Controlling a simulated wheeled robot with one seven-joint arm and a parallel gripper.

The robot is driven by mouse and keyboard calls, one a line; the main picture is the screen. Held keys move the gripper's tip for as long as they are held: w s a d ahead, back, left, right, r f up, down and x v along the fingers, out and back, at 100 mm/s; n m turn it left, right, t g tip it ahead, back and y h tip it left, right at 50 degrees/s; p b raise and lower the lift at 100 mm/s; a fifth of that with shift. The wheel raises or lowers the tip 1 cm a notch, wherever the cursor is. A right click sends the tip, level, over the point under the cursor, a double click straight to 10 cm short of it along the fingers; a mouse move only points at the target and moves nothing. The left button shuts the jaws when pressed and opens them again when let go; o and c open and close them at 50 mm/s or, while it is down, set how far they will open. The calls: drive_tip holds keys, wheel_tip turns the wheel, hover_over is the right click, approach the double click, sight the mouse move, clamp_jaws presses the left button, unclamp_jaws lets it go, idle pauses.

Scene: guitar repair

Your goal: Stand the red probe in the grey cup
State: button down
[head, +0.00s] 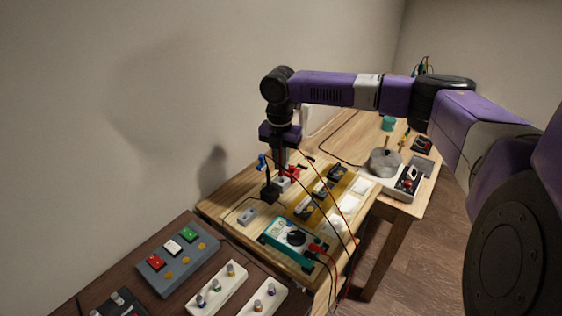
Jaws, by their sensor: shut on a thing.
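My gripper (282,172) points straight down over the near workbench and is shut on the red probe (291,172). Only a little red shows at the fingertips, and the probe's tip is hard to make out. A thin red lead curves from beside the gripper down toward the teal multimeter (293,242). A round grey vessel (384,162), which may be the grey cup, stands on the far table, to the right of my gripper and apart from it. Its opening is not clear at this size.
A black stand (270,194) with a blue clip is close to the left of my gripper. A small pale block (282,184) lies below it. Black parts lie on a yellow strip (322,193). A teal cup (388,123) stands farther back. The wall is close on the left.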

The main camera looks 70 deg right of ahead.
sight(281, 174)
drive_tip(key=shift+f+b, duration=0.35)
drive_tip(key=shift+f, duration=1.25)
idle(0.3)
drive_tip(key=c, duration=1)
unclamp_jaws()
drive_tip(key=shift+r, duration=0.1)
drive_tip(key=shift+r+p, duration=3.1)
drive_tip(key=shift+r, duration=0.35)
drive_tip(key=shift+f, duration=0.1)
